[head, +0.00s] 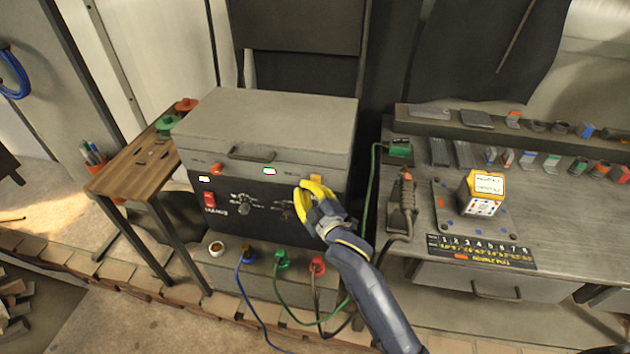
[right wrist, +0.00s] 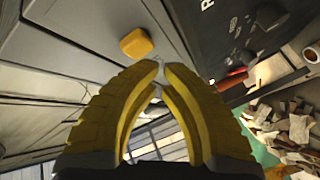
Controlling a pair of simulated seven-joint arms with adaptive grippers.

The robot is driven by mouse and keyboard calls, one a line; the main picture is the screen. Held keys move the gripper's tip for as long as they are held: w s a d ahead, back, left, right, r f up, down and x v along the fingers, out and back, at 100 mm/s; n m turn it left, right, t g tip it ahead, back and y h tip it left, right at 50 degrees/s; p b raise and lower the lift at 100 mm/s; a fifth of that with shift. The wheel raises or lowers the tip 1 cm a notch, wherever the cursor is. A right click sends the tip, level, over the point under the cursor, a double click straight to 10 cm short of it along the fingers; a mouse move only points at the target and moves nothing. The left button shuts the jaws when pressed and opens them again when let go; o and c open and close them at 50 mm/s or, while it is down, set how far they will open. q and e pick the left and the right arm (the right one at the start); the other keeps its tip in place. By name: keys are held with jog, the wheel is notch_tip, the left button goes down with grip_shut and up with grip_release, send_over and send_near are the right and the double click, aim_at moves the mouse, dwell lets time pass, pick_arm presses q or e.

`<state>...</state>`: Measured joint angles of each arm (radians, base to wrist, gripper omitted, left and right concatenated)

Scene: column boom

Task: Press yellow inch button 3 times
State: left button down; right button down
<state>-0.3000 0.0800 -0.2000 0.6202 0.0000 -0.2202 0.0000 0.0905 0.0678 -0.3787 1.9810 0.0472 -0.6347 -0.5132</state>
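My right gripper (head: 306,190) is just below the button in the head view, in front of the black panel. In the right wrist view its yellow fingers (right wrist: 160,72) come together at the tips with nothing between them. My left gripper is not in view.
Cables run from plugs (head: 281,258) below. A workbench (head: 475,255) stands right, with a yellow-topped box (head: 484,189). A wooden side table (head: 140,168) is left.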

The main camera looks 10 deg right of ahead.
jog(key=shift+w+d, duration=0.1)
jog(key=shift+w, duration=0.1)
dwell(0.5)
jog(key=shift+w, duration=0.2)
jog(key=shift+w+d, duration=0.25)
jog(key=shift+w, duration=0.25)
dwell(1.0)
jog(key=shift+s, duration=0.15)
jog(key=shift+s+a, duration=0.35)
jog(key=shift+s, duration=0.4)
jog(key=shift+s, duration=0.1)
jog(key=s, duration=0.1)
jog(key=s+a, duration=0.1)
jog(key=s, duration=0.2)
jog(key=shift+s+a, duration=0.25)
jog(key=shift+a, duration=0.05)
dwell(0.4)
dwell(0.3)
